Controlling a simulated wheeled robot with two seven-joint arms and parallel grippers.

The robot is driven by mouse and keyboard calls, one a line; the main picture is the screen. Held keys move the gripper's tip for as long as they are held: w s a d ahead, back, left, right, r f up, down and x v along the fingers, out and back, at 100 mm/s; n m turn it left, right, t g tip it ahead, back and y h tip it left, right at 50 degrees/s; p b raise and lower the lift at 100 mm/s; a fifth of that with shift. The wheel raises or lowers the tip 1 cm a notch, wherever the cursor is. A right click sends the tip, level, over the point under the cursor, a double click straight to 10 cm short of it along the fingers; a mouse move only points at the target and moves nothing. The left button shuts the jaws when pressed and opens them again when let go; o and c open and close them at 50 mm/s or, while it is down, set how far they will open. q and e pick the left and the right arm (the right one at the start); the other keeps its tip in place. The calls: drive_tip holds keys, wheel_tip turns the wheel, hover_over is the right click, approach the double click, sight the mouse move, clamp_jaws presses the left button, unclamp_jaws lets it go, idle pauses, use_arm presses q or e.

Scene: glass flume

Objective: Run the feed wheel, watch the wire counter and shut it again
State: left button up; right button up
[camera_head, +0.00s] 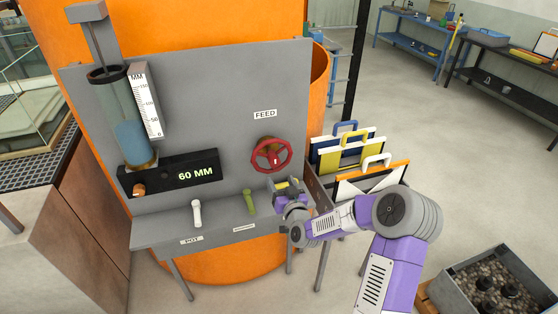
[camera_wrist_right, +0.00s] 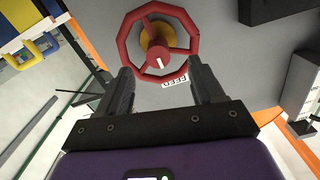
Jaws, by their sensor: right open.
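The red feed wheel (camera_head: 271,156) sits on the grey upright panel under a FEED label (camera_head: 265,114). It also shows in the right wrist view (camera_wrist_right: 151,67), with a white mark on its rim. My right gripper (camera_head: 287,186) is just below and in front of the wheel; in the wrist view its fingers are apart, with nothing between them. No counter marked for wire shows; a black display (camera_head: 180,184) reads 60 MM. Above it is a clear cylinder (camera_head: 128,105) with blue liquid in its lower part, beside a white MM scale (camera_head: 146,98). My left gripper is not in view.
Several handled boards (camera_head: 350,152) stand in a rack right of the panel. A bin of stones (camera_head: 490,285) is at lower right. Open floor lies beyond.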

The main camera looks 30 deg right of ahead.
sight(275, 164)
drive_tip(key=shift+d+r+p+x, duration=0.1)
drive_tip(key=shift+r+p+x, duration=0.1)
drive_tip(key=shift+x, duration=1.1)
drive_tip(key=shift+d+r+p+x, duration=0.15)
drive_tip(key=shift+r+x, duration=0.1)
drive_tip(key=shift+x, duration=1)
drive_tip(key=shift+d+r+p+x, duration=0.1)
drive_tip(key=shift+r+p+x, duration=0.1)
drive_tip(key=shift+x, duration=1.1)
drive_tip(key=shift+c, duration=0.4)
clamp_jaws()
